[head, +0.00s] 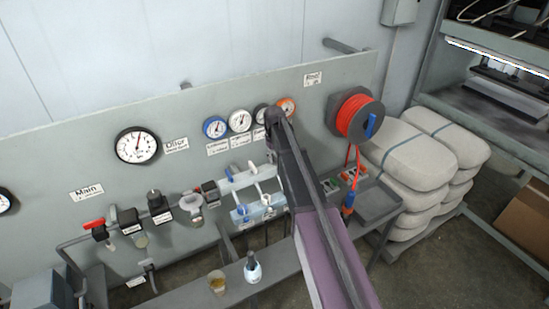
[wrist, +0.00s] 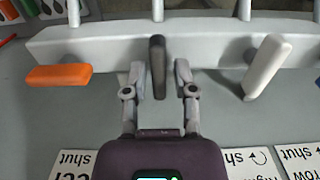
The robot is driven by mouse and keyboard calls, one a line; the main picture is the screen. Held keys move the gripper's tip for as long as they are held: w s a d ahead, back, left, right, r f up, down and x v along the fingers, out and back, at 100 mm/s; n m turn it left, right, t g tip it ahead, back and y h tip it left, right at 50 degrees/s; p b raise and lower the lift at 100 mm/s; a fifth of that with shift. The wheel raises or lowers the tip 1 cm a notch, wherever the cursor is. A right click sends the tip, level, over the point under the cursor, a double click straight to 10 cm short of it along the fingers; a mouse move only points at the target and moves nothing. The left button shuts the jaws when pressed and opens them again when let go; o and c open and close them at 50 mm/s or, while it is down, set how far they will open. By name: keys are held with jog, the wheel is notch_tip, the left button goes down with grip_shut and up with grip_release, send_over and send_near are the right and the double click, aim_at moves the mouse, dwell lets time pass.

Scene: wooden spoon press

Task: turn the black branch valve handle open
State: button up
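The black branch valve handle (wrist: 157,66) shows in the wrist view, pointing straight along the picture's vertical on the grey manifold bar (wrist: 205,45). My gripper (wrist: 160,78) is open, with one finger on each side of the black handle. A narrow gap shows between the handle and each finger. In the head view my arm covers this place, so neither the black handle nor my fingertips can be made out there.
An orange handle (wrist: 58,77) lies sideways to the left and a white handle (wrist: 267,66) slants to the right. Labels (wrist: 252,163) sit below. In the head view, gauges (head: 239,121), a red hose reel (head: 356,117) and a bottle (head: 252,268) stand around my arm.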

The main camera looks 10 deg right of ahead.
aim_at(274, 157)
jog(key=shift+m, duration=0.3)
dwell(0.4)
jog(key=shift+m, duration=2.5)
jog(key=m, duration=0.3)
jog(key=shift+r+m, duration=0.15)
jog(key=shift+m, duration=0.15)
notch_tip(274, 157, up, 14)
jog(key=f+p, duration=0.1)
jog(key=p, duration=1.3)
jog(key=s+f+n+b, duration=0.2)
jog(key=s+f+b, duration=0.9)
jog(key=s, duration=0.3)
jog(key=s+f+n+b, duration=0.3)
jog(key=s+f+b, duration=0.8)
jog(key=s, duration=0.3)
jog(key=shift+s+f+b, duration=0.3)
jog(key=shift+f+b, duration=0.05)
jog(key=shift+b, duration=0.35)
jog(key=shift+d, duration=0.1)
jog(key=shift+s, duration=0.4)
